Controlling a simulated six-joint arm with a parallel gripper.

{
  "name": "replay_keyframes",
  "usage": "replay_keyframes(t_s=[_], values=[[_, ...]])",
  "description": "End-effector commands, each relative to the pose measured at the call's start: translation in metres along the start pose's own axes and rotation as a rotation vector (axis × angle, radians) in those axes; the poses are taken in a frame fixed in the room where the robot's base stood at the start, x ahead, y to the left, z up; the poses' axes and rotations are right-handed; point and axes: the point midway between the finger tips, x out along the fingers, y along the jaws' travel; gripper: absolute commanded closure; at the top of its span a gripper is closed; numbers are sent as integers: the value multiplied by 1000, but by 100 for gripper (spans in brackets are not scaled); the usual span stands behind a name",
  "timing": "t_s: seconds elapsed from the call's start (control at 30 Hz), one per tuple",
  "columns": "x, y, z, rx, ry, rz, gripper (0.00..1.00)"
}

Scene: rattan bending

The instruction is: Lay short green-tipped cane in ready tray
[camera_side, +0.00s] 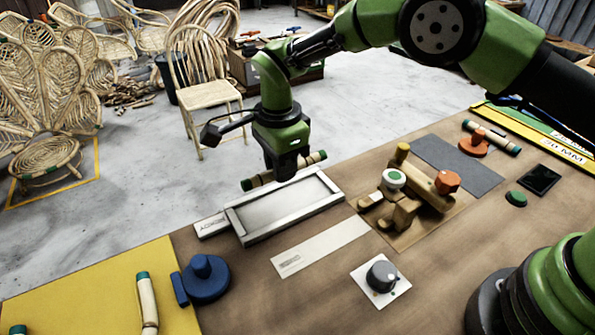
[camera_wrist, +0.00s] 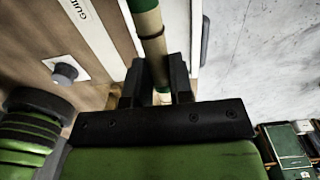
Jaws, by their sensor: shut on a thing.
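My gripper (camera_side: 284,176) is shut around the middle of a short cane (camera_side: 258,181) with dark green tips. The cane lies roughly level and shows above the far edge of the ready tray; its exact height over the tray is hard to judge. The ready tray (camera_side: 243,231) is a shallow pale frame with a grey floor, and no cane shows lying in it. In the wrist view the cane (camera_wrist: 152,38) runs between both fingers (camera_wrist: 157,88), with a green end at the top edge. The cane's far end is partly hidden there.
A wooden bending jig (camera_side: 405,210) with clamps stands right of the tray. A blue knob-topped piece (camera_side: 206,278) and a yellow mat (camera_side: 90,290) with a cane (camera_side: 147,302) are at front left. Another cane (camera_side: 498,140) lies at back right. A dial (camera_side: 382,276) sits in front.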

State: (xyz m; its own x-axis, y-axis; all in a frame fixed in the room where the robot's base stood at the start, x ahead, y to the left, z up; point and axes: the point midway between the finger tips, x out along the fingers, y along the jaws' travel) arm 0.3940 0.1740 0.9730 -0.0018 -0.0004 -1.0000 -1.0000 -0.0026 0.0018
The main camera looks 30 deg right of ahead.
Motion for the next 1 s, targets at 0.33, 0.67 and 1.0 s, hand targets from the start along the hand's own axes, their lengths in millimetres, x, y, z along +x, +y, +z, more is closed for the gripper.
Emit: replay_keyframes(t_s=[0.33,0.67,1.0], values=[[14,-6,1,3,-1,1,100],[51,-6,1,3,-1,0,100],[68,-6,1,3,-3,-2,100]])
